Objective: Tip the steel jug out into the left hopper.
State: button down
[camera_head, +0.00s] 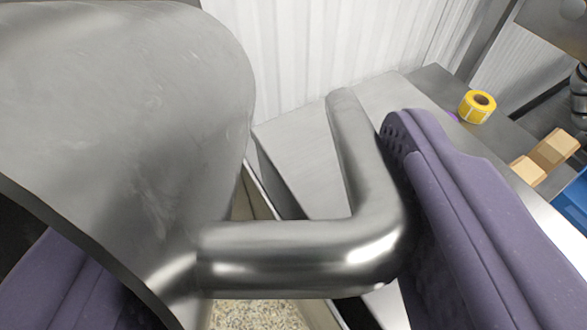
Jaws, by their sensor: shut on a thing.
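The steel jug (120,130) fills the left of the view, very close, its grey body tilted. Its bent tubular handle (300,250) runs across the middle and turns up. My gripper (245,235) has purple padded fingers, one to the right against the handle and one at lower left, partly hidden behind the jug. It is shut on the jug by the handle. The jug's contents are not visible. I cannot make out the left hopper for certain; a grey metal surface with a sloping edge (290,150) lies behind the handle.
A yellow tape roll (477,106) sits on a grey counter at the right. Tan blocks (545,156) and a blue object (572,205) are beside it at the right edge. A white ribbed wall (310,45) stands behind. A pale speckled surface (262,314) shows below the handle.

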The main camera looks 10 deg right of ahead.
notch_tip(320, 180, up, 4)
jog(key=g+y+p, duration=0.1)
jog(key=g+p, duration=0.5)
jog(key=p, duration=0.7)
jog(key=g+p, duration=0.7)
jog(key=p, duration=0.5)
jog(key=shift+r+y+p, duration=0.2)
jog(key=shift+y+p, duration=0.15)
jog(key=shift+y, duration=0.05)
